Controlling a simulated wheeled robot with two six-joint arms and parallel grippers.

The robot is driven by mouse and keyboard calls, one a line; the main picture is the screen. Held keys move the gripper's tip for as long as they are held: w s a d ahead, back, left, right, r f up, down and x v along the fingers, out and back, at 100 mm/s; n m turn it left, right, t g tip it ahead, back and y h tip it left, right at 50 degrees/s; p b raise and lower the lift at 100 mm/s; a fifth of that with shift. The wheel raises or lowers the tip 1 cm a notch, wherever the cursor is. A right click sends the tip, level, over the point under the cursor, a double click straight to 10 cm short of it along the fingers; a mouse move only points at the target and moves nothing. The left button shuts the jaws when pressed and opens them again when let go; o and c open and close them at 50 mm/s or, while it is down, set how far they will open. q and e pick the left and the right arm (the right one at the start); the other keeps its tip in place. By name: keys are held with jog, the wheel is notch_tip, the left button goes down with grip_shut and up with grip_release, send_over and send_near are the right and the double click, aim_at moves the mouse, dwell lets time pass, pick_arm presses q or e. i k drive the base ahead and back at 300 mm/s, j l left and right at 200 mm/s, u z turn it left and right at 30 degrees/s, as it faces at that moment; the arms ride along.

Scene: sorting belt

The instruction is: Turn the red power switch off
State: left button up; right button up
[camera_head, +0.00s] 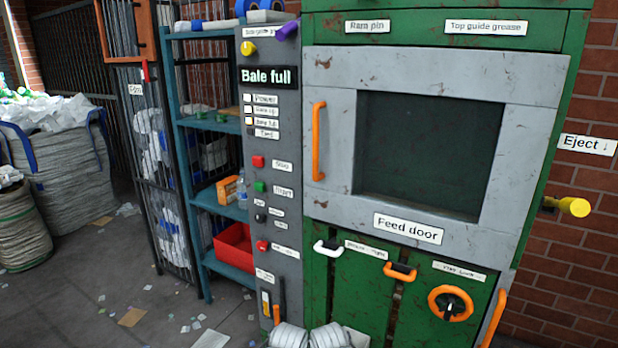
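A grey control panel (270,130) stands upright left of the green baler. A red button (258,161) sits on it above a green button (259,187), and a second red control (262,246) sits lower, beside a white label. The labels are too blurred to read surely, so I cannot tell which control is the power switch or its position. An orange lever (282,295) and a yellow-marked plate (266,303) are at the panel's foot. Pale rounded parts at the bottom edge cannot be identified surely.
The baler's feed door (330,90) has an orange handle (318,140). An orange handwheel (450,303) is below. A teal shelf (225,208) with a red bin (235,243) stands left of the panel. A yellow knob (574,207) juts out right. Floor at left has scraps.

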aim_at(261, 245)
jog(key=i+j+z, duration=0.35)
jog(key=i+j, duration=0.35)
